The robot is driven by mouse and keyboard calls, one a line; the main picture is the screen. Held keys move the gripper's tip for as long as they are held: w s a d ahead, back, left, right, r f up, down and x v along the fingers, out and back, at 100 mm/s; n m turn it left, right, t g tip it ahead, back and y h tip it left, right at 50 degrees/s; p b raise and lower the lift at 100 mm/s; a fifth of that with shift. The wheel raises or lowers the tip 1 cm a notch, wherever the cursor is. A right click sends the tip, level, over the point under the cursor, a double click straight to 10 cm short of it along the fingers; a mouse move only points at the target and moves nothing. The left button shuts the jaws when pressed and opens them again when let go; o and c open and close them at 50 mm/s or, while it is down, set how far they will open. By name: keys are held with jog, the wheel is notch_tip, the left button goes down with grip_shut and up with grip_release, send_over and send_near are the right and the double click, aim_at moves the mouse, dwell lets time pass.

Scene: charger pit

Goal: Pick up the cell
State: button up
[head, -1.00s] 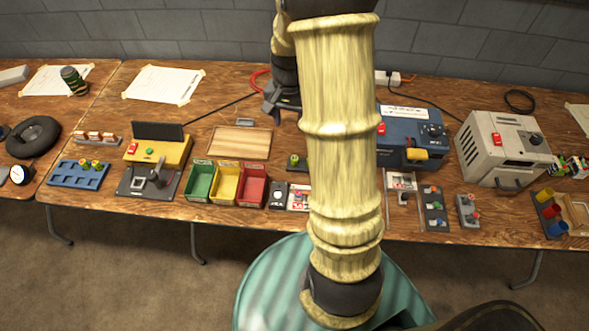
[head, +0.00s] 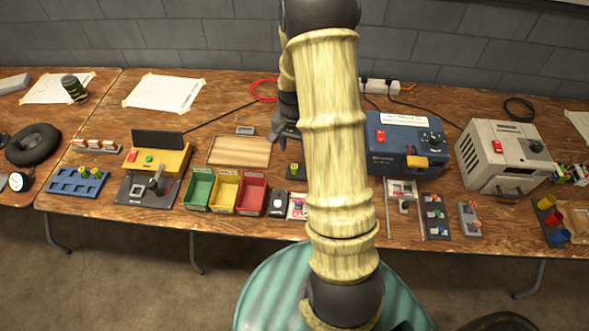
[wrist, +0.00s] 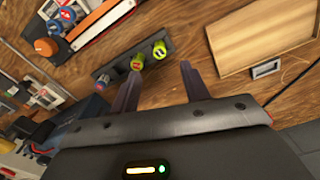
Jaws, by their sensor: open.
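I cannot tell which cell is meant. In the head view the holder (head: 296,172) is partly hidden by my arm. My gripper (wrist: 158,80) is open and empty, its two fingers pointing toward the holder without touching it. In the head view my gripper (head: 281,134) is over the table, behind the holder, and partly covered by my arm.
A wooden board (head: 239,150) lies left of the holder. Green, yellow and red bins (head: 227,190) stand at the front. A blue machine (head: 400,145) stands right of my arm.

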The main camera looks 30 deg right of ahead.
send_over(295, 166)
jog(key=shift+a+f, duration=0.2)
jog(key=shift+f, duration=1.95)
jog(key=shift+f, duration=0.1)
jog(key=shift+d+f+p, duration=0.15)
jog(key=shift+f+p, duration=0.25)
jog(key=shift+f, duration=2.15)
grip_shut()
